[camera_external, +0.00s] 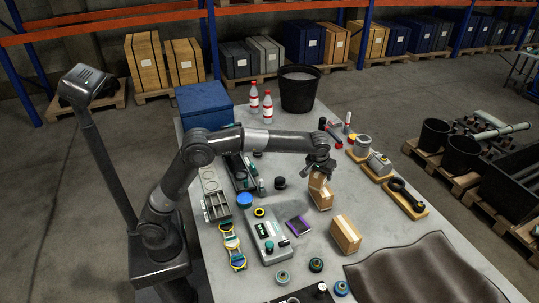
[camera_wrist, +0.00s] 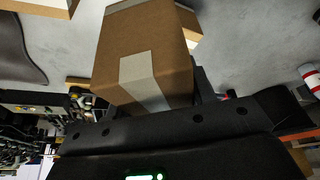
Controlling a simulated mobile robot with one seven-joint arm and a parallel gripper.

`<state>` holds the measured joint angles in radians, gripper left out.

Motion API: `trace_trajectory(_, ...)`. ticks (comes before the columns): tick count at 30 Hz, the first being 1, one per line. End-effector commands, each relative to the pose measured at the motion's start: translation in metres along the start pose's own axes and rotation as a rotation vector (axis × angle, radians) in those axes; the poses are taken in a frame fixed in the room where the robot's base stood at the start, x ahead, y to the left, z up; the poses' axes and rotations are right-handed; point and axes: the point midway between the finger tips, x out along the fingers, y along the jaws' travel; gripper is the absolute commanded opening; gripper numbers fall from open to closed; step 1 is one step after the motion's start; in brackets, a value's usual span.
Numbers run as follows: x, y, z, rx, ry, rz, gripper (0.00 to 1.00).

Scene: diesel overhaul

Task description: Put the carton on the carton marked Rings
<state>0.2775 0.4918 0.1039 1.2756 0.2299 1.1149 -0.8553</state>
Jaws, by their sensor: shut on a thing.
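My gripper (camera_external: 318,166) is shut on a small brown carton (camera_external: 318,182), held tilted. In the wrist view the held carton (camera_wrist: 150,45) fills the upper middle, with a pale tape strip facing me. A second carton (camera_external: 323,201) stands on the table right below the held one. Whether the two touch, I cannot tell. Part of a carton (camera_wrist: 190,22) shows behind the held one in the wrist view. A third carton (camera_external: 345,235) stands nearer the front, apart from them. No Rings marking is readable on any carton.
Wooden trays with parts (camera_external: 406,198) lie right of the cartons. A brown cloth (camera_external: 430,275) covers the front right. Red-capped bottles (camera_external: 267,106) and a black bucket (camera_external: 299,94) stand at the back.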

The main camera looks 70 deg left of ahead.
Motion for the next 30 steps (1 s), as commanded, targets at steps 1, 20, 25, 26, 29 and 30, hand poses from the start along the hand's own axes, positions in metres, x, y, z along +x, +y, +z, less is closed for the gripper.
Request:
trace_trajectory(1, -0.011, 0.010, 0.007, 0.053, 0.007, 0.023, 0.15)
trace_trajectory(20, 0.051, -0.004, -0.035, 0.181, 0.020, 0.068, 0.15)
trace_trajectory(25, 0.070, -0.012, -0.049, 0.182, 0.021, 0.069, 0.15)
trace_trajectory(26, 0.072, -0.013, -0.050, 0.182, 0.021, 0.069, 0.15)
trace_trajectory(29, 0.076, -0.014, -0.051, 0.183, 0.021, 0.070, 0.15)
trace_trajectory(30, 0.079, -0.014, -0.050, 0.183, 0.021, 0.069, 0.15)
